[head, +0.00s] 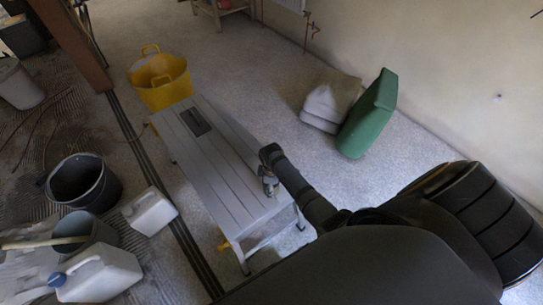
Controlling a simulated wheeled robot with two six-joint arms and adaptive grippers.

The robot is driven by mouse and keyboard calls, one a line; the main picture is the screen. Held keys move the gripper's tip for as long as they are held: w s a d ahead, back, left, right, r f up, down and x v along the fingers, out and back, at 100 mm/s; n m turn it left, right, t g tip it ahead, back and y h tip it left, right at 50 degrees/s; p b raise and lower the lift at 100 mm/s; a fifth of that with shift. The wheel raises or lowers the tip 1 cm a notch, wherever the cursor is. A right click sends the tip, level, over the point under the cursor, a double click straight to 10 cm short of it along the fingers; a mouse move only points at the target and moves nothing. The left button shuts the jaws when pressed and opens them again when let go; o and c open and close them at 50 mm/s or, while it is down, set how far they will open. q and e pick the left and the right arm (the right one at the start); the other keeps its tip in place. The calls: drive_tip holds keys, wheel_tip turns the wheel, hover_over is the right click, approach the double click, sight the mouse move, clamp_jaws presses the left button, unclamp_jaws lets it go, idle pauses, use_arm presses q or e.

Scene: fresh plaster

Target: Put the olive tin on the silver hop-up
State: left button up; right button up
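The silver hop-up (222,172) is a long grey slatted platform on legs in the middle of the head view, with a dark slot near its far end. Its visible top is bare apart from the part that my arm covers. My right arm comes in from the lower right. My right gripper (269,184) is over the hop-up's right edge, near its closer end. It is small and seen from above, so I cannot tell whether its fingers are open or shut. I see no olive tin that I can make out. My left gripper is not in view.
A yellow tub (161,82) stands behind the hop-up. A green case (371,115) and grey sacks (330,102) lie by the right wall. Black buckets (84,183) and white jerrycans (150,213) stand on the left. Pale floor is clear between hop-up and sacks.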

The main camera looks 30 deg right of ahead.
drive_tip(key=o, duration=1.4)
wheel_tip(320, 180, up, 12)
drive_tip(key=p, duration=0.3)
drive_tip(key=shift+r, duration=0.1)
